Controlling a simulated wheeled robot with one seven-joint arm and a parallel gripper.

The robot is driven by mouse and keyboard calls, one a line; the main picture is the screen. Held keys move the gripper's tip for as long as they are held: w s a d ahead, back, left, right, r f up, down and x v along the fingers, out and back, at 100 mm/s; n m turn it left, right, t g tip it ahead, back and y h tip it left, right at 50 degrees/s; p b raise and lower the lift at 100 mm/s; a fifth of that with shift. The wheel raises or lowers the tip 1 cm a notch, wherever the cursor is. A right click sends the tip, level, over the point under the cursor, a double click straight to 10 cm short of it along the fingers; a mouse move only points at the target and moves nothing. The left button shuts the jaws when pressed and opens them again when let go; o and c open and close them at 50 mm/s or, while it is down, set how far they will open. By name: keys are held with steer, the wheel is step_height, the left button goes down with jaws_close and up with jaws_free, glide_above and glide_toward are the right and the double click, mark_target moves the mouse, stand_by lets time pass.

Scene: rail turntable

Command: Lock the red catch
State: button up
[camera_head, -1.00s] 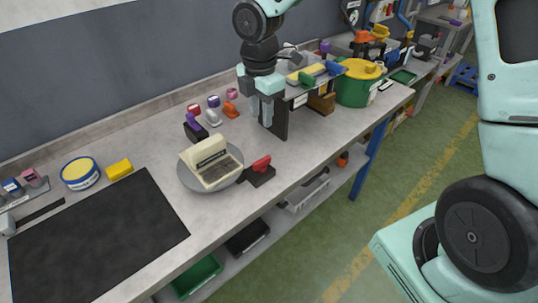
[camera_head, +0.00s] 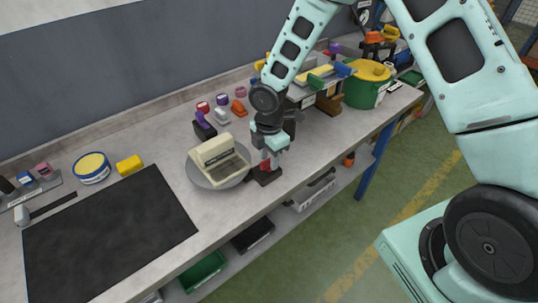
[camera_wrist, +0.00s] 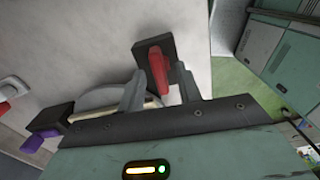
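The red catch (camera_head: 265,165) has a red lever on a black base (camera_head: 264,177) by the bench's front edge, beside the round grey turntable (camera_head: 208,184). A cream, typewriter-like object (camera_head: 219,160) stands on the turntable. My gripper (camera_head: 271,160) is down at the catch and partly hides it in the head view. In the wrist view the red lever (camera_wrist: 158,70) lies between the two spread fingers of my gripper (camera_wrist: 160,92). The right finger is close to the lever; I cannot tell if it touches. The gripper is open.
Behind the turntable lie small purple, red and orange items (camera_head: 238,108). A green pot with a yellow lid (camera_head: 367,85) stands at the right, near a raised shelf of tools. A black mat (camera_head: 105,235) covers the left front. A yellow block (camera_head: 129,165) is behind it.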

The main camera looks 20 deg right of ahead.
jaws_close()
